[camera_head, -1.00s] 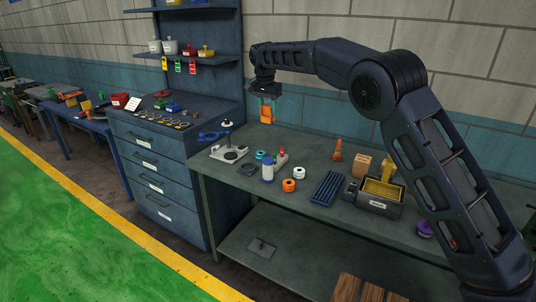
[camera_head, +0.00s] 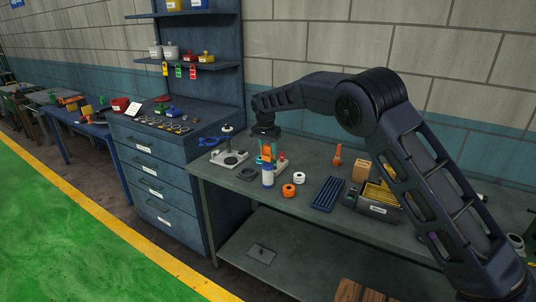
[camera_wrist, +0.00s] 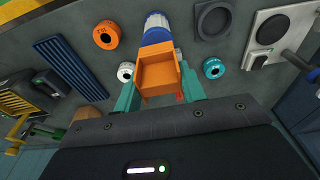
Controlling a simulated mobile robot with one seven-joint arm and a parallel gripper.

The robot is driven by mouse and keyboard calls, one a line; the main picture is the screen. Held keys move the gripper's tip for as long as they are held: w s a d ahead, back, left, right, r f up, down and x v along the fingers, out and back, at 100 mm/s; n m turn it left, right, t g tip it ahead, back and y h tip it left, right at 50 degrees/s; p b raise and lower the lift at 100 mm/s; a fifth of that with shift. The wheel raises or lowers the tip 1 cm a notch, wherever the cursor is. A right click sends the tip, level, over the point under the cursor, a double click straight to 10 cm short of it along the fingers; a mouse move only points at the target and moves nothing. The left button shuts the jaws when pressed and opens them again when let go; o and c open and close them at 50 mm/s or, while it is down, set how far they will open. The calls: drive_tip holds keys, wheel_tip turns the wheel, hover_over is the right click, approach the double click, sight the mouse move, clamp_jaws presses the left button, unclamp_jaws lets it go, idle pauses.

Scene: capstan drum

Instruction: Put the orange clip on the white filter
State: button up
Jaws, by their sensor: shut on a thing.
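My gripper (camera_head: 267,146) has its teal fingers on either side of the orange clip (camera_head: 268,153) and is shut on it. In the wrist view the clip (camera_wrist: 160,73) is an open, box-like orange piece between the fingertips (camera_wrist: 158,88). The white filter (camera_head: 268,178), a cylinder with white and blue parts, stands upright on the bench. In the head view the clip is right at its top. In the wrist view the filter (camera_wrist: 156,30) lies just beyond the clip, which hides part of it. I cannot tell whether they touch.
An orange ring (camera_head: 288,190) and a white ring (camera_head: 299,177) lie right of the filter. A blue ribbed tray (camera_head: 327,194) and a grey toolbox (camera_head: 376,209) are farther right. A stand with a rod (camera_head: 228,158) is at left. The bench front (camera_head: 240,189) is clear.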

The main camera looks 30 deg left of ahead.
sight(266, 156)
drive_tip(key=shift+f, duration=1.2)
drive_tip(key=shift+f, duration=0.1)
drive_tip(key=o, duration=1)
drive_tip(key=shift+c, duration=0.2)
wheel_tip(266, 156, up, 12)
drive_tip(key=s, duration=0.1)
drive_tip(key=shift+s, duration=0.4)
